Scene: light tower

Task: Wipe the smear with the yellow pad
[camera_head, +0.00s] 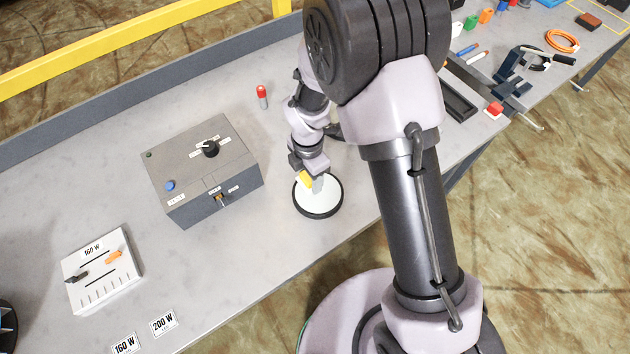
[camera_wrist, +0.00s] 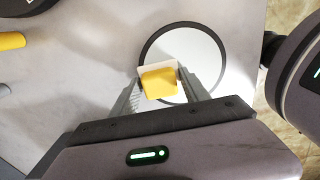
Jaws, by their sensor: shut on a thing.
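The yellow pad (camera_wrist: 159,82) is between the two fingers of my gripper (camera_wrist: 165,90), which is shut on it; a pale layer shows along its far side. In the head view the pad (camera_head: 304,177) is small and partly covered by my gripper (camera_head: 308,175). It is over a round white disc with a black rim (camera_head: 318,213), near the disc's far left part. The disc (camera_wrist: 196,54) also shows behind the pad in the wrist view. I cannot tell whether the pad touches the disc. No smear can be made out; the pad and gripper hide part of the disc.
A grey control box (camera_head: 202,170) with a black knob stands left of the disc. A white slider panel (camera_head: 102,270) lies farther left. A red-topped cylinder (camera_head: 262,97) stands behind. The bench's front edge (camera_head: 352,238) is close to the disc. Tools and small parts crowd the far right.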

